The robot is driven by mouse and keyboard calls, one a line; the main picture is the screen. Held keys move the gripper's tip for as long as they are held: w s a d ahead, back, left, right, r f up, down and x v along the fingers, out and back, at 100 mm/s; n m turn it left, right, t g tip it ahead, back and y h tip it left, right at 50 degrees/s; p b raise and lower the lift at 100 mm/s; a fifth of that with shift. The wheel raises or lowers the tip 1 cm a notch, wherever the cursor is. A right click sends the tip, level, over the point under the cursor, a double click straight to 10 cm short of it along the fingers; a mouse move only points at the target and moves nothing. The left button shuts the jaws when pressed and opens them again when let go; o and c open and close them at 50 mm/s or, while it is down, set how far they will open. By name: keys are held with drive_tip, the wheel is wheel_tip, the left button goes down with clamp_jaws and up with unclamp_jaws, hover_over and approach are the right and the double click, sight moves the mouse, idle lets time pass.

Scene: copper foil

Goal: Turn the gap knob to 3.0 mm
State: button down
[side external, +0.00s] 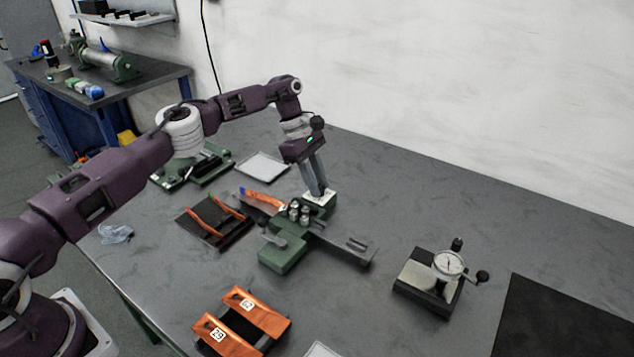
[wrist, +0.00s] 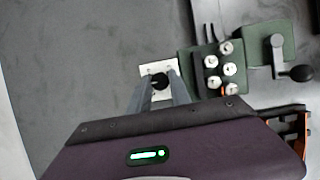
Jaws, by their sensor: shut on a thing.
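The gap knob (wrist: 159,81) is a small black knob on a white square dial plate (wrist: 147,69) at one end of the green roller machine (side external: 281,255). My gripper (side external: 321,192) points down at this plate, its fingers nearly together. In the wrist view my gripper (wrist: 160,83) has its two grey fingers on either side of the black knob, shut on it. In the side view the fingers hide the knob. The dial's markings are too small to read in either view.
The machine has several silvery posts (wrist: 229,69) and a crank with a black handle (wrist: 300,73). A dial gauge stand (side external: 432,280) is at the right. Orange foil pieces (side external: 241,321) lie in front, and a dark tray with orange strips (side external: 214,222) lies left. A white tray (side external: 263,166) lies behind.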

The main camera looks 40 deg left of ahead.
drive_tip(key=c, duration=1.2)
unclamp_jaws()
